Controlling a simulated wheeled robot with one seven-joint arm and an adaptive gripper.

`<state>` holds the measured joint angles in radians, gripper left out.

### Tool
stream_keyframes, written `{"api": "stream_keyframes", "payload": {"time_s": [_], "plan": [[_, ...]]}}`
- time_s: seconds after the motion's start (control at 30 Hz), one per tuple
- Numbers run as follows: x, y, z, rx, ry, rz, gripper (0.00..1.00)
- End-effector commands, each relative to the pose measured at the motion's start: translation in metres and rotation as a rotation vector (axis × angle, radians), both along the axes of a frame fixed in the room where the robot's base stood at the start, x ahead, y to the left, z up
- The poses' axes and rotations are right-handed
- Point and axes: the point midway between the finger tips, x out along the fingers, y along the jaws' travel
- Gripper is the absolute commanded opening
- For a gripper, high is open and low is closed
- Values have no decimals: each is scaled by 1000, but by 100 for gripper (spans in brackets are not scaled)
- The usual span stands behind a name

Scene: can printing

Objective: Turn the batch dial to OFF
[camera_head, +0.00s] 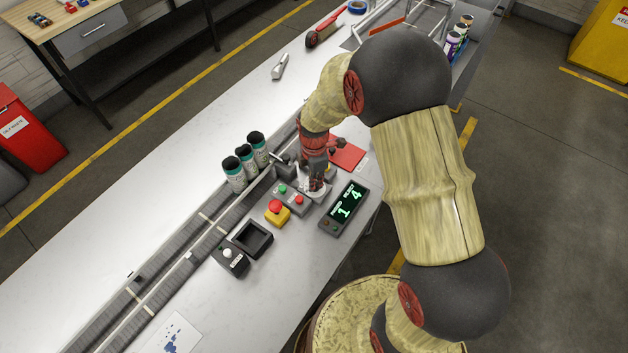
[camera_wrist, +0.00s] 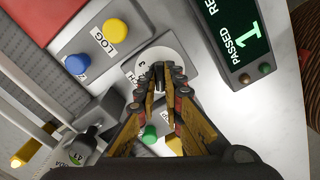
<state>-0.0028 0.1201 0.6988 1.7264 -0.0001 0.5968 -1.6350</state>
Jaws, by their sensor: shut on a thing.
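The batch dial is a grey box with a round white plate (camera_wrist: 150,62); in the head view the white plate (camera_head: 313,190) shows just below my gripper. My gripper (camera_wrist: 160,70) points down at the middle of the plate, its fingers close together on the knob. The fingers hide most of the knob and the plate's markings, so I cannot read the dial's setting. In the head view my gripper (camera_head: 316,175) stands over the dial from above.
A green and red button box (camera_head: 291,198) and a yellow box with a red mushroom button (camera_head: 276,210) are close on the left. Three cans (camera_head: 246,160) stand by the conveyor.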

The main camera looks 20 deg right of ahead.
Motion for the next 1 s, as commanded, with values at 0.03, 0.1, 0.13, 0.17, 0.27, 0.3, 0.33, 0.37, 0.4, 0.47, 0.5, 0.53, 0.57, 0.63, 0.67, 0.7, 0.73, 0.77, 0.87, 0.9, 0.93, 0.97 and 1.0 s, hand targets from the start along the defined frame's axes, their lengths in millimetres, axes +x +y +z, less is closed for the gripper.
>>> {"api": "stream_keyframes", "payload": {"time_s": [0.03, 0.1, 0.13, 0.17, 0.27, 0.3, 0.33, 0.37, 0.4, 0.47, 0.5, 0.53, 0.57, 0.63, 0.67, 0.7, 0.73, 0.77, 0.87, 0.9, 0.93, 0.97, 1.0], "plan": [[1, 0, 1, 0, -3, 14, 0], [1, 0, 1, 0, -4, 30, 0], [1, 0, 1, 0, -4, 36, 0], [1, 0, 1, 0, -4, 41, 0], [1, 0, 1, 0, -4, 50, 0], [2, 0, 1, 0, -4, 52, 0], [1, 0, 1, 0, -4, 53, 0], [1, 0, 1, 0, -4, 54, 0], [2, 0, 1, 0, -4, 54, 0], [2, 0, 1, 0, -4, 54, 0], [2, 0, 1, 0, -4, 54, 0], [2, 0, 1, 0, -4, 54, 0], [2, 0, 1, -1, -4, 54, 0], [2, 0, 1, -1, -4, 54, 0], [2, 0, 1, -1, -4, 54, 9], [2, 0, 1, -1, -4, 54, 12], [1, 0, 1, -1, -4, 54, 13], [1, 0, 1, -1, -4, 54, 15], [1, 0, 1, 0, -3, 53, 21], [1, 0, 1, 0, -2, 53, 23], [1, 0, 1, 0, -2, 53, 25], [1, 0, 1, 0, -2, 53, 26], [1, 0, 0, 0, -2, 53, 27]]}}
